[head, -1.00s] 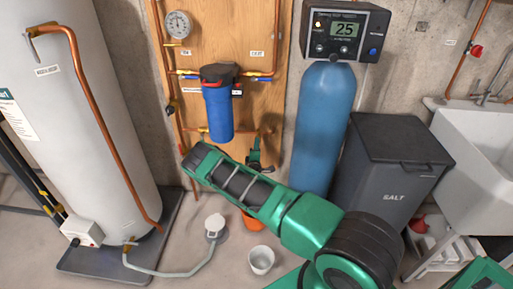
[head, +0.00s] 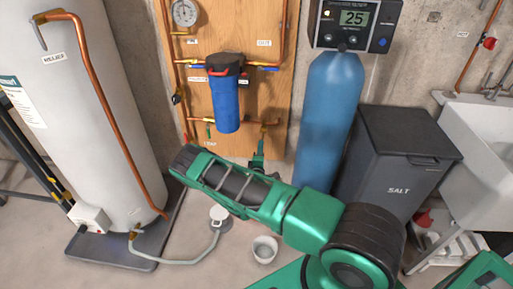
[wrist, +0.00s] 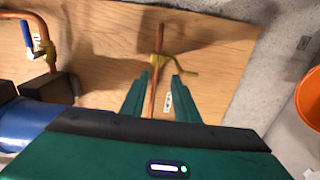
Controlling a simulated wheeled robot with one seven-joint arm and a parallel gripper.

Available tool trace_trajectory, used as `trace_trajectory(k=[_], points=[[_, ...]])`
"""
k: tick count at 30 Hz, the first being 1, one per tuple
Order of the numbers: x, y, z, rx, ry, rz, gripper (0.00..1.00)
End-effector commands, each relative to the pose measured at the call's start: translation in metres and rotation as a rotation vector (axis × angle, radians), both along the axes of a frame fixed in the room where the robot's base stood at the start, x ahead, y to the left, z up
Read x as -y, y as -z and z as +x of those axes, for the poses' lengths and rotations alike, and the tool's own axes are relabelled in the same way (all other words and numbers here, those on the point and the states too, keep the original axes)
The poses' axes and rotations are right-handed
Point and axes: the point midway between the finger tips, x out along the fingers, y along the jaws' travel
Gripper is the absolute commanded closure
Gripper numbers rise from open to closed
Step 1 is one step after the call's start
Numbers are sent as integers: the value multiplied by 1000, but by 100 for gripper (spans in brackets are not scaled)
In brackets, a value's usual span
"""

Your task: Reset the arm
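My green arm (head: 310,220) reaches across the lower middle of the head view, in front of the wooden board. My gripper (head: 257,160) shows only as a small green part behind the forearm, below the blue filter. In the wrist view my gripper (wrist: 158,75) has its two green fingers apart with nothing held between them. A copper pipe (wrist: 155,85) with a yellow valve (wrist: 160,66) shows in the gap; whether it lies between the fingers or beyond them I cannot tell.
The blue filter (head: 226,103) hangs on the board (head: 262,85). A blue softener tank (head: 330,115), salt bin (head: 400,155) and white heater tank (head: 75,110) stand around. A white bucket (head: 265,249) is on the floor. An orange bucket (wrist: 308,95) is right in the wrist view.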

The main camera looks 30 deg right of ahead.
Motion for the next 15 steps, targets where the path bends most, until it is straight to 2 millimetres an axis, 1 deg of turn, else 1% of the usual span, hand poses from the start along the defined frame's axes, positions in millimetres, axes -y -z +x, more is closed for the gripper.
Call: trace_trajectory(k=[8,11,15], points=[[2,-3,0,4,10,7,72],[9,-15,1,19,51,38,72],[26,-42,-3,49,162,129,72]])
